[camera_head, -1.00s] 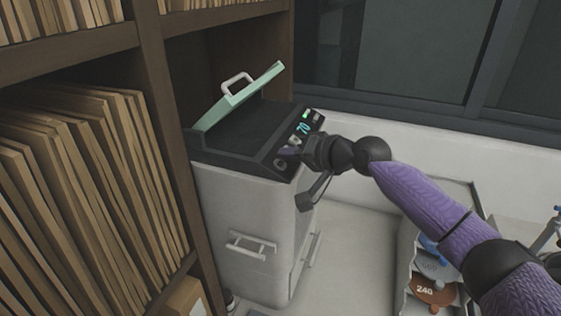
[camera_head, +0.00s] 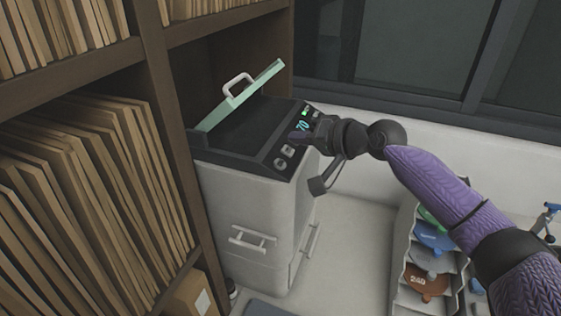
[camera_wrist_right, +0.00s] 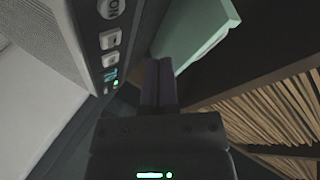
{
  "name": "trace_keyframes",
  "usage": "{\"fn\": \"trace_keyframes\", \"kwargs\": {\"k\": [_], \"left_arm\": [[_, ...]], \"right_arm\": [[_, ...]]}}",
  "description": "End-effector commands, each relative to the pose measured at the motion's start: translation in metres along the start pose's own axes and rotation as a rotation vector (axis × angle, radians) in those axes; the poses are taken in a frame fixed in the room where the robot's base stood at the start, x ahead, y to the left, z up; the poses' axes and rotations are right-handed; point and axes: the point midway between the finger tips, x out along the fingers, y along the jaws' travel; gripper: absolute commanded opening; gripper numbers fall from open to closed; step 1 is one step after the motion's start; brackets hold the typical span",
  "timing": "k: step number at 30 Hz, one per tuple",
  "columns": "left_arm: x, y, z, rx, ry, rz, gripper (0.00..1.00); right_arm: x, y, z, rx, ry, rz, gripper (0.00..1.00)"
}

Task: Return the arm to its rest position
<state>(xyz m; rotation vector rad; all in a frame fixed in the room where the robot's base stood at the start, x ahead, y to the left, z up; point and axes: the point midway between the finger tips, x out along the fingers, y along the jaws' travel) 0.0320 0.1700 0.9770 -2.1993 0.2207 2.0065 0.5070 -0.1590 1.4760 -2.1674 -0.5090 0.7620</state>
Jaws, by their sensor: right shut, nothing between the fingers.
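The mounting press (camera_head: 250,205) is a pale box with a dark top and a green lid (camera_head: 240,96) that stands tilted open. Its control panel (camera_head: 284,150) has round and square buttons and a lit display reading 70. My right gripper (camera_head: 298,135) is at the panel's right side, over or just beside the display; I cannot tell whether it touches. In the right wrist view its two dark purple fingers (camera_wrist_right: 158,84) are together and empty, with the panel (camera_wrist_right: 108,45) to the left and the green lid (camera_wrist_right: 200,30) beyond. My left gripper is not in view.
A wooden shelf (camera_head: 150,90) packed with folders (camera_head: 90,170) stands close on the left. A window (camera_head: 400,50) is behind. The white surface between press and rack is clear.

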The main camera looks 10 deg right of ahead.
Motion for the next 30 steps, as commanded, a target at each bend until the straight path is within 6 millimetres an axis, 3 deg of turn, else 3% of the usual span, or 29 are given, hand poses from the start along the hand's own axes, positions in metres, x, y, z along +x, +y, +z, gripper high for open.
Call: {"fn": "trace_keyframes", "kwargs": {"k": [5,8,11,12,15,18,23,28,29,30], "left_arm": [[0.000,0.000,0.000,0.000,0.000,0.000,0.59],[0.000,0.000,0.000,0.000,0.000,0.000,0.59],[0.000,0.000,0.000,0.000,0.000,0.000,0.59],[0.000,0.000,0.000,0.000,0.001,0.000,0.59],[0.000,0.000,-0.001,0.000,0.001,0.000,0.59],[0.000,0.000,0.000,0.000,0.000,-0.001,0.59],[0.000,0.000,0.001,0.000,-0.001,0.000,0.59],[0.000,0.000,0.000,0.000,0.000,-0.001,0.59],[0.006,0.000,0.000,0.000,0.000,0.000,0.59],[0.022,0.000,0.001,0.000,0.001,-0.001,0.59]], "right_arm": [[0.003,0.001,0.009,-0.013,-0.019,0.004,0.00],[0.015,0.011,0.062,-0.102,-0.123,0.032,0.00],[0.019,0.029,0.156,-0.276,-0.283,0.078,0.00],[0.013,0.036,0.191,-0.346,-0.334,0.104,0.00],[-0.009,0.052,0.247,-0.469,-0.406,0.187,0.00],[-0.038,0.068,0.280,-0.534,-0.449,0.292,0.00],[-0.092,0.093,0.312,-0.568,-0.517,0.492,0.00],[-0.162,0.115,0.334,-0.547,-0.613,0.738,0.00],[-0.166,0.124,0.340,-0.545,-0.627,0.765,0.00],[-0.151,0.145,0.352,-0.549,-0.631,0.760,0.00]]}}
